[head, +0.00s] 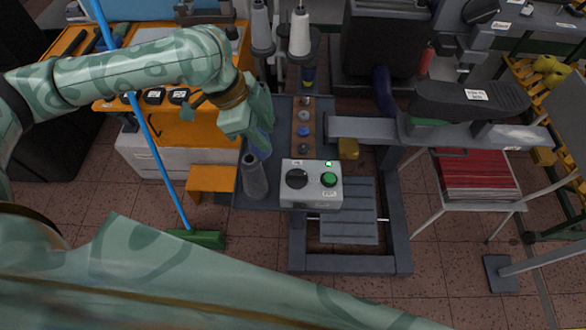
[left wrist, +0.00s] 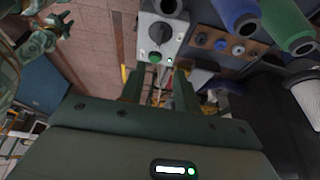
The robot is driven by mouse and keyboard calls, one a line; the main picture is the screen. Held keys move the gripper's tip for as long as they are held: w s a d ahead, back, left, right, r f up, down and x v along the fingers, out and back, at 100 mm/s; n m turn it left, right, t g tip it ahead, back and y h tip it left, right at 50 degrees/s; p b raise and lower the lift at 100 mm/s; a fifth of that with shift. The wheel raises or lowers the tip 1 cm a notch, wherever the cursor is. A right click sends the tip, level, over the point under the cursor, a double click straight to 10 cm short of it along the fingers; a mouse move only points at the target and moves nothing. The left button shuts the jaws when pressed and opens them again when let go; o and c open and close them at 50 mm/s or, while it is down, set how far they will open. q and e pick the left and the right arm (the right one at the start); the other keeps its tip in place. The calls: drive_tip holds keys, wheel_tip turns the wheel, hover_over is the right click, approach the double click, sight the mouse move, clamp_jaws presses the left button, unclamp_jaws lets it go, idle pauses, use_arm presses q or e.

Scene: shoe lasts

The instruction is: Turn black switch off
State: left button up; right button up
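A light grey control box (head: 318,198) stands in the middle of the head view. On its top are a round black switch (head: 297,178) at left and a green button (head: 329,179) at right. A small light behind the button is lit green. The left wrist view shows the black switch (left wrist: 160,33) near the top, with the green button (left wrist: 154,57) below it. My left gripper (head: 252,135) hangs behind and left of the box, apart from it. In the left wrist view its dark fingers (left wrist: 158,88) are spread with nothing between them. My right gripper cannot be made out.
A dark grey cone (head: 254,176) stands just left of the box. A wooden strip with several knobs (head: 303,125) lies behind it. A grey machine arm (head: 450,132) reaches across at right. A blue pole (head: 150,140) slants at left. Part of my body crosses the foreground.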

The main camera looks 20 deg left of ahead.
sight(295, 173)
use_arm(q)
drive_tip(key=b+x, duration=0.4)
drive_tip(key=x, duration=1.2)
drive_tip(key=shift+a+f+b, duration=0.1)
drive_tip(key=shift+a+b, duration=0.05)
drive_tip(key=shift+b, duration=0.25)
clamp_jaws()
